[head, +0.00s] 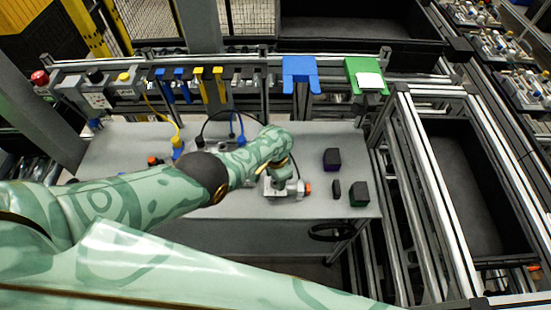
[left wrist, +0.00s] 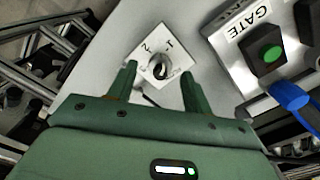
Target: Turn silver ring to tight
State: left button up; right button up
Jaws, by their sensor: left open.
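In the left wrist view a small round silver-grey ring (left wrist: 158,66) with a dark centre sits on a white square plate (left wrist: 178,59) marked 1 and 2. My left gripper (left wrist: 158,74) is open, with one green finger to each side of the ring's near edge. I cannot tell whether the fingers touch it. In the head view my left gripper (head: 282,184) is low over a pale fixture (head: 290,192) on the grey table and hides much of it. The ring cannot be made out there. My right gripper is not in view.
A box labelled GATE with a green button (left wrist: 271,53) and a blue part (left wrist: 290,95) stand right in the left wrist view. Dark blocks (head: 332,158) lie on the grey table (head: 230,208), right of my left gripper. A rail with blue and green holders (head: 300,72) runs behind.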

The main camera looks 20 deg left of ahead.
pick_arm(q)
notch_tip(320, 180, up, 8)
jog(key=p, duration=0.5)
jog(key=shift+w+f+p, duration=0.1)
jog(key=shift+f+p, duration=0.1)
jog(key=shift+p, duration=0.15)
jog(key=shift+d+f+b, duration=0.1)
jog(key=shift+b, duration=0.45)
jog(key=shift+r, duration=0.35)
notch_tip(320, 180, up, 7)
jog(key=shift+f, duration=0.2)
